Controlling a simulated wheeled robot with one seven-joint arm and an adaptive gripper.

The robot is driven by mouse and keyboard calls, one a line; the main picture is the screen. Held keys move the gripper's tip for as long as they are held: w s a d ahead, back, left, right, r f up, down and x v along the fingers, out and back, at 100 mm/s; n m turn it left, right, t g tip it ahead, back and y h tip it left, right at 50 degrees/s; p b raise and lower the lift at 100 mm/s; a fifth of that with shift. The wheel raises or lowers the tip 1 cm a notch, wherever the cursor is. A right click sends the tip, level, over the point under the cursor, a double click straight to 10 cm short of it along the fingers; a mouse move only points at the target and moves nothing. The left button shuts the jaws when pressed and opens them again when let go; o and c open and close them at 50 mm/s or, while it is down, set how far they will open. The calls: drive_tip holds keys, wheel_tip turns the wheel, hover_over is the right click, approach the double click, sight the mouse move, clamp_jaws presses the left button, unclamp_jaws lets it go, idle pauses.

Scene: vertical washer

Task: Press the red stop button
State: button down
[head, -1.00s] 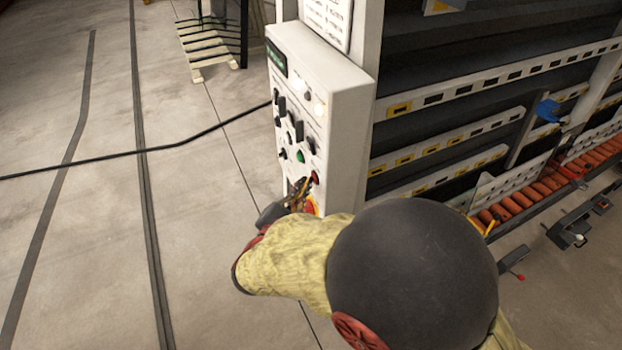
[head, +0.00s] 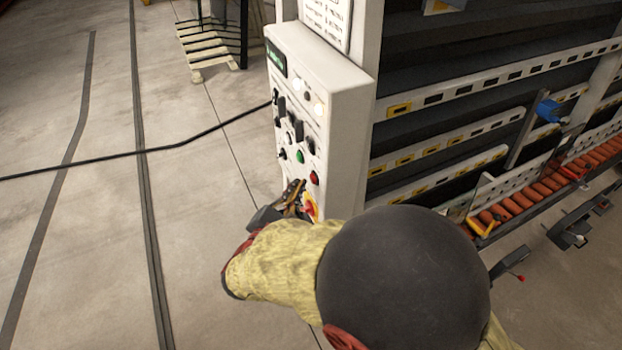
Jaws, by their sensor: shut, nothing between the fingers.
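The control panel (head: 341,125) is a white box on the washer's side with switches, lights and buttons on its face. A red button (head: 315,178) sits low on the face, right of and below a green button (head: 300,157). A larger red knob on a yellow plate (head: 311,206) is lower down, partly hidden by my gripper. My gripper (head: 297,188) is shut and empty, its tips close to the lower panel, left of and below the red button. I cannot tell whether the tips touch the panel.
A black cable (head: 150,150) runs from the panel to the left across open floor. The washer's racks (head: 490,75) and a row of orange rollers (head: 540,190) fill the right. Pale steps (head: 207,50) stand at the back.

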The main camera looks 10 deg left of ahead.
drive_tip(key=s+a, duration=0.1)
drive_tip(key=a, duration=0.2)
drive_tip(key=s+a, duration=0.1)
drive_tip(key=shift+s+a, duration=0.15)
drive_tip(key=shift+s, duration=0.15)
idle(0.8)
drive_tip(key=s+d+f+m+g+b, duration=0.1)
drive_tip(key=s+d+f+m+g, duration=0.3)
drive_tip(key=d, duration=0.3)
drive_tip(key=s+d+f+m+g+h+b, duration=0.1)
drive_tip(key=s+d+f+m+g+b, duration=0.1)
drive_tip(key=s+d+m+g, duration=0.3)
drive_tip(key=s+d+f+m+g+b, duration=0.1)
drive_tip(key=s+d+f+m+g, duration=0.25)
drive_tip(key=s+d, duration=0.35)
drive_tip(key=s+d+r+m+t+y+b, duration=0.1)
drive_tip(key=s+d+r+m+y+b, duration=0.1)
drive_tip(key=d+m, duration=0.4)
drive_tip(key=s+d+r+m+t+y+b, duration=0.1)
drive_tip(key=d+r+m+y+b, duration=0.1)
drive_tip(key=d+r+m+b, duration=0.3)
drive_tip(key=d+m, duration=0.2)
drive_tip(key=d, duration=0.1)
drive_tip(key=shift+s+r+y, duration=0.25)
drive_tip(key=shift+s+y, duration=0.05)
drive_tip(key=shift+s, duration=0.05)
